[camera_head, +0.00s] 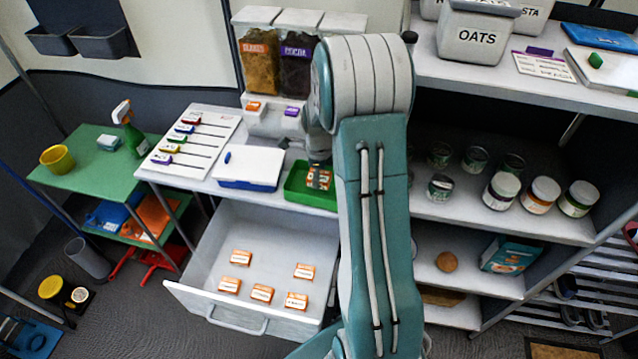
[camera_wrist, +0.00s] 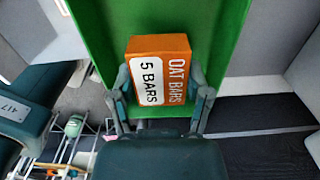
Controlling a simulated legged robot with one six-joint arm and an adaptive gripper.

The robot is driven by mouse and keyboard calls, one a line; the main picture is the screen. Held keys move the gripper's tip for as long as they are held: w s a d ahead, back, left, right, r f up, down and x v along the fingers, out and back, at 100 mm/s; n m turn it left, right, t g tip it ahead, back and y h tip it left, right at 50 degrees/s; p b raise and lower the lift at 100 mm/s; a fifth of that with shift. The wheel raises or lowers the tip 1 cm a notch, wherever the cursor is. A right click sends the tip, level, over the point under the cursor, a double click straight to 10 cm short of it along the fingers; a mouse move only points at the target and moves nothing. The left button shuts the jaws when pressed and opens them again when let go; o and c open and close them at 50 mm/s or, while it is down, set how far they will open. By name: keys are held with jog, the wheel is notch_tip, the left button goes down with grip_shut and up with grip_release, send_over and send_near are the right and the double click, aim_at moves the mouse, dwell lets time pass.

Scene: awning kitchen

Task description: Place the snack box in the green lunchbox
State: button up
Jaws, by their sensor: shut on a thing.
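The snack box (camera_wrist: 157,70) is an orange and white carton marked "OAT BARS" and "5 BARS". My gripper (camera_wrist: 160,98) is shut on it, one finger on each side, in the wrist view. In the head view the box (camera_head: 319,179) shows at the green lunchbox (camera_head: 312,202), within its outline, below my gripper (camera_head: 320,164). The lunchbox is an open green tray on the white counter; it also fills the background in the wrist view (camera_wrist: 105,40). I cannot tell whether the box touches its floor. My arm hides the lunchbox's right end.
A white-lidded blue box (camera_head: 248,166) stands left of the lunchbox. The open drawer (camera_head: 215,270) below holds several similar orange boxes. Dispensers (camera_head: 258,65) stand behind. Shelves with jars (camera_head: 501,190) lie to the right.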

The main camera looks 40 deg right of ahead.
notch_tip(320, 180, down, 3)
jog(key=shift+w+d+f, duration=0.1)
jog(key=shift+w+f, duration=0.05)
jog(key=shift+f, duration=0.05)
jog(key=o, duration=1.1)
jog(key=shift+f, duration=0.1)
jog(key=shift+o, duration=0.2)
notch_tip(320, 180, up, 12)
jog(key=shift+r, duration=0.15)
